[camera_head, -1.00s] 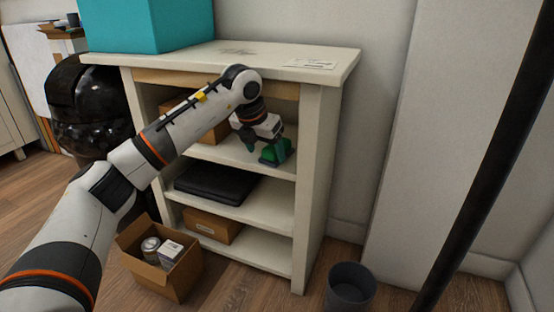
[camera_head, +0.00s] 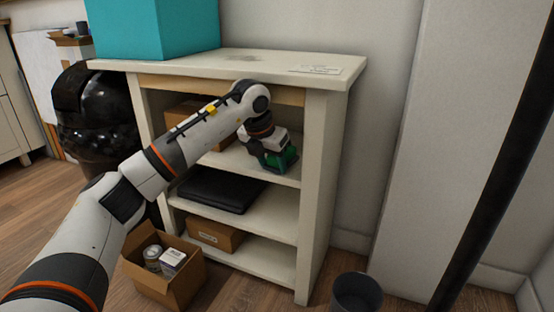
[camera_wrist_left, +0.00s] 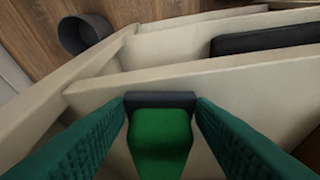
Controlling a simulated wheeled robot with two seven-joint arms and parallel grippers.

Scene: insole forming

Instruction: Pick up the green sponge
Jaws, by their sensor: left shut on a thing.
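The green sponge (camera_wrist_left: 160,140) lies between the two teal fingers of my left gripper (camera_wrist_left: 160,128) in the left wrist view, with a dark band along its far end. In the head view the sponge (camera_head: 291,158) shows as a green patch with a dark edge at the upper shelf. My left gripper (camera_head: 276,160) reaches into the upper compartment of the cream shelf unit (camera_head: 318,190) and is shut on the sponge. The arm hides part of the gripper. Whether the sponge touches the shelf board is hard to tell. My right gripper is not in view.
A cardboard box (camera_head: 190,112) stands on the upper shelf, a black flat item (camera_head: 222,190) on the middle one, another box (camera_head: 214,235) on the lowest. An open carton (camera_head: 180,285) and a dark bin (camera_head: 356,292) stand on the floor. A teal box (camera_head: 150,28) sits on top.

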